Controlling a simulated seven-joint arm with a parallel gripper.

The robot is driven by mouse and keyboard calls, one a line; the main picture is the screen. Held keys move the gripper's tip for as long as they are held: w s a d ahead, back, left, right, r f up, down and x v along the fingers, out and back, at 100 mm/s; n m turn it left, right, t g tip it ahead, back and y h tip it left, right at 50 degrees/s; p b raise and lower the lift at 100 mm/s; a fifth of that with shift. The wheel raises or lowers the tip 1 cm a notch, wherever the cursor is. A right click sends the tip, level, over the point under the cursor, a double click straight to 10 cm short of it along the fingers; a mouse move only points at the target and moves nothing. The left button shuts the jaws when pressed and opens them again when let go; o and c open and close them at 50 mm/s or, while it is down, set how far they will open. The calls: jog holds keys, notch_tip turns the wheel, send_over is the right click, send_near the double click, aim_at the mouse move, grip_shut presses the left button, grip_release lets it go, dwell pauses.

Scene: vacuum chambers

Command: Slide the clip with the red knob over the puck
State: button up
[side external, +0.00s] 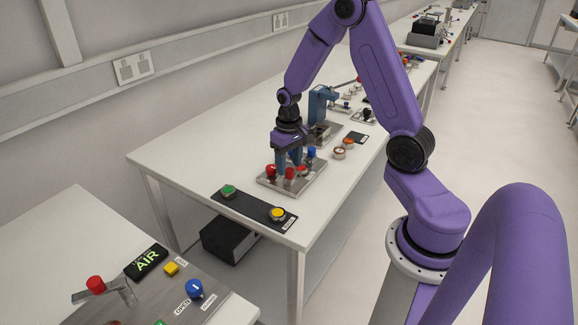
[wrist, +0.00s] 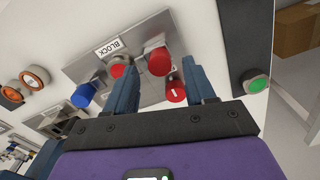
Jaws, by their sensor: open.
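My gripper (side external: 289,158) points down over a metal plate (side external: 303,186) labelled BLOCK, on the near part of the bench. Its blue fingers are open and apart in the wrist view (wrist: 162,80), with nothing seen clamped. Between them in that view are a larger red knob (wrist: 159,62) and a smaller red knob (wrist: 175,91). Two red knobs also show in the side view, at the left (side external: 271,170) and centre (side external: 289,174). A low red piece (wrist: 117,69) lies by the left finger. I cannot tell which red part is the puck; the clip bodies are mostly hidden.
A blue knob (wrist: 83,95) stands at the plate's other end. A black strip with green (side external: 228,191) and yellow (side external: 277,213) buttons lies in front of the plate. A blue press-like fixture (side external: 320,103) and small round parts (side external: 339,153) stand behind. Bare bench lies left of the plate.

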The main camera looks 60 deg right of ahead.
jog(key=shift+f, duration=0.8)
grip_shut()
jog(key=shift+d, duration=1.35)
jog(key=shift+c, duration=0.3)
grip_release()
jog(key=shift+d, duration=0.1)
jog(key=shift+o, duration=0.3)
jog(key=shift+r, duration=0.1)
